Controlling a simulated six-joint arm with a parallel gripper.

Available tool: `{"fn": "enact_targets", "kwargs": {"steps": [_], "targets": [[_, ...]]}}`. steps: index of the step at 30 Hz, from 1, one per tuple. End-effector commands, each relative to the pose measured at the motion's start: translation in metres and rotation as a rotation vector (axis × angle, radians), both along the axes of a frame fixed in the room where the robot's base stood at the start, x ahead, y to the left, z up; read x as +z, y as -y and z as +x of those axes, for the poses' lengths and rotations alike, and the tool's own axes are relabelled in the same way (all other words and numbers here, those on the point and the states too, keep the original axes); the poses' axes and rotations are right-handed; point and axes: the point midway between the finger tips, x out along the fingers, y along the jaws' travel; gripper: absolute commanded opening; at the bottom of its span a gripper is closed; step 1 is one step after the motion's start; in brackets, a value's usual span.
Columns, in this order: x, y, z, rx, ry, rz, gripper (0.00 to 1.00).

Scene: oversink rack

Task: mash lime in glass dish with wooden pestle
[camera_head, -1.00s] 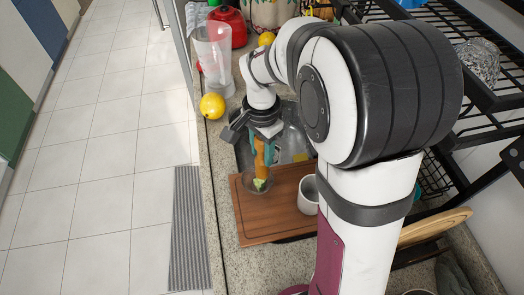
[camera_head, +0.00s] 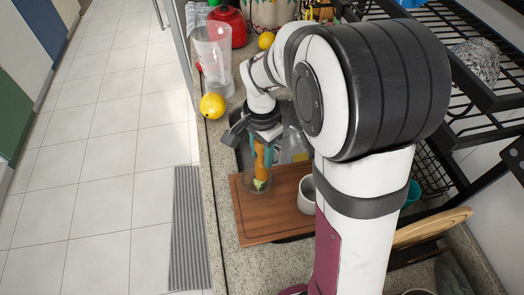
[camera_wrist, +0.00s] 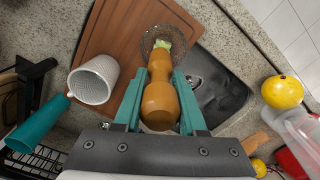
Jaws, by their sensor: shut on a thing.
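My gripper (camera_head: 263,153), with teal fingers, is shut on the orange-brown wooden pestle (camera_wrist: 160,98). The pestle stands near upright in the head view, its lower end inside the glass dish (camera_head: 248,188). The clear dish rests on the wooden cutting board and shows in the wrist view (camera_wrist: 185,31) beyond the pestle's end. The green lime (camera_wrist: 163,44) is in the dish at the pestle's end, partly hidden by it. I cannot tell how mashed it is.
The cutting board (camera_head: 270,225) lies partly over the steel sink (camera_wrist: 220,95). A white cup (camera_head: 307,196) stands to the dish's right. A yellow fruit (camera_head: 212,105), a clear pitcher (camera_head: 213,55) and a red kettle (camera_head: 230,25) are farther back. A black rack (camera_head: 480,85) is at right.

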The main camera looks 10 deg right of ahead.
Motion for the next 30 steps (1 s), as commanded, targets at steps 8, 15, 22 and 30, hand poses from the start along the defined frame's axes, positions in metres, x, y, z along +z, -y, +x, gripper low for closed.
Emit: {"fn": "enact_targets", "kwargs": {"steps": [8, 15, 22, 30], "targets": [[0.011, 0.0, -0.001, -0.001, -0.002, 0.0, 0.0], [0.011, 0.0, -0.001, 0.0, -0.002, 0.0, 0.0], [0.006, 0.0, 0.0, 0.0, -0.002, 0.0, 0.0], [0.001, 0.0, 0.0, 0.0, -0.001, 0.0, 0.0]]}}
